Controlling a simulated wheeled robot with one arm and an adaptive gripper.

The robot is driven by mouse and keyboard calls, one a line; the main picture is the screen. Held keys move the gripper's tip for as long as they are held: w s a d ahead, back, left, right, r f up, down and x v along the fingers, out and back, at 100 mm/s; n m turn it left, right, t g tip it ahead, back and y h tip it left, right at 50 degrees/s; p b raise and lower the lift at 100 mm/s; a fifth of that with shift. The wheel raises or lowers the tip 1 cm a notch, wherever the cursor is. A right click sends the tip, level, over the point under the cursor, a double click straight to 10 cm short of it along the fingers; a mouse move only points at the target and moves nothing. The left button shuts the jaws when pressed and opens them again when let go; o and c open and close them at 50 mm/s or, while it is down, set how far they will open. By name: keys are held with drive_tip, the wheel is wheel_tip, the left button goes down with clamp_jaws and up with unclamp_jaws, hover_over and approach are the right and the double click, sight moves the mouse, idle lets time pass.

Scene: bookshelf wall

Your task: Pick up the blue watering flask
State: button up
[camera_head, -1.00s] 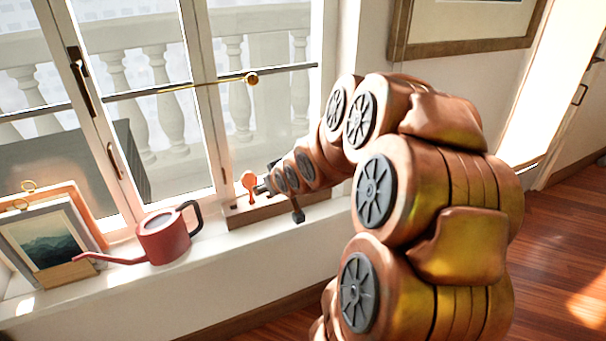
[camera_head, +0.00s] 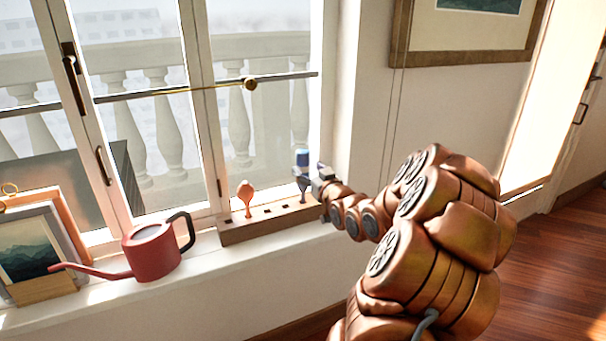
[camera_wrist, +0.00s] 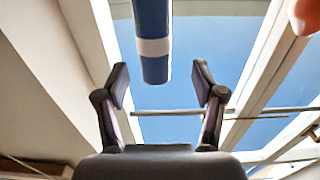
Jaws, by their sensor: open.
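The blue flask (camera_head: 303,159), with a pale band, shows above the right end of the wooden rack on the window sill. In the wrist view the blue flask (camera_wrist: 152,22) comes down from the top edge, and its lower end lies between the lines of my two fingers. My gripper (camera_wrist: 161,78) is open with nothing held, one finger on each side of the flask with gaps. In the head view my gripper (camera_head: 314,182) is close beside the flask at the rack's right end. Whether they touch is unclear there.
The wooden rack (camera_head: 262,229) has several slots and holds an orange bulb-shaped piece (camera_head: 245,190). A red watering can (camera_head: 153,252) and framed pictures (camera_head: 36,245) stand left on the sill. The window is close behind the rack, and the wall is to the right.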

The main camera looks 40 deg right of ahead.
sight(306, 164)
drive_tip(key=shift+d+x, duration=0.15)
drive_tip(key=shift+x, duration=1.3)
drive_tip(key=shift+d+x, duration=0.2)
drive_tip(key=shift+x, duration=1.2)
drive_tip(key=shift+s, duration=0.1)
